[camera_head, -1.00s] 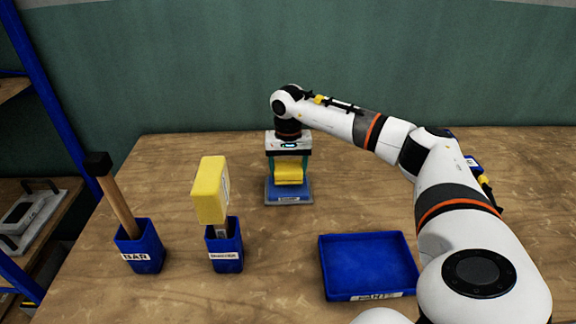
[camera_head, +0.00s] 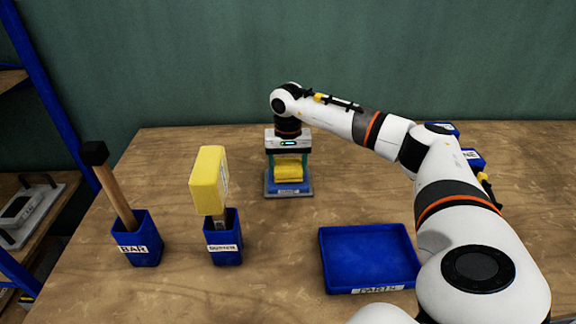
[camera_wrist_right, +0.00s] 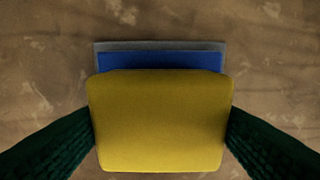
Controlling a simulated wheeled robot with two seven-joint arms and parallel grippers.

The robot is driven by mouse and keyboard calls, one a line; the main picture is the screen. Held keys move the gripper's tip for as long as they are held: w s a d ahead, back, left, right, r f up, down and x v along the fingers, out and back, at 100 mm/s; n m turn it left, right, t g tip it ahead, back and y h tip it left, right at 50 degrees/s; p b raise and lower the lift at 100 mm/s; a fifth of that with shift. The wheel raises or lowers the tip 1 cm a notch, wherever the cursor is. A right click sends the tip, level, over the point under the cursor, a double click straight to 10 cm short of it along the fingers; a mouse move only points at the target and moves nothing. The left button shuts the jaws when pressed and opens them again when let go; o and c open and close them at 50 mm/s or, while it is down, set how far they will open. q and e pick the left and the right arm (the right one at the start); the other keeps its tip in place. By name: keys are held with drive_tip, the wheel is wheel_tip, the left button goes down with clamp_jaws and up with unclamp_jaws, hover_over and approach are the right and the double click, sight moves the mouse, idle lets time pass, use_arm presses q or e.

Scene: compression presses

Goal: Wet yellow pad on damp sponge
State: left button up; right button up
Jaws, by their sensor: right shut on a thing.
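The yellow pad (camera_head: 288,171) is between the fingers of my right gripper (camera_head: 289,168), which is shut on it. In the right wrist view the pad (camera_wrist_right: 160,120) fills the middle, with a dark green finger on each side. Directly below it is the damp sponge, a blue block (camera_head: 289,188) on a grey tray (camera_head: 271,192). The blue block (camera_wrist_right: 160,61) also shows past the pad's far edge in the right wrist view. Whether the pad touches the blue surface is hard to tell. My left gripper is not in view.
A blue holder labelled BAR (camera_head: 138,240) with a wooden-handled tool stands at the left. Beside it another blue holder (camera_head: 223,240) carries a large yellow block (camera_head: 208,181). An empty blue tray (camera_head: 368,257) lies front right. Blue bins stand behind my right arm.

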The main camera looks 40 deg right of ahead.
sight(288, 164)
drive_tip(key=shift+f+b, duration=0.3)
drive_tip(key=shift+f, duration=0.2)
idle(1.2)
drive_tip(key=shift+r+p, duration=2.8)
drive_tip(key=shift+r, duration=0.75)
drive_tip(key=shift+f, duration=0.1)
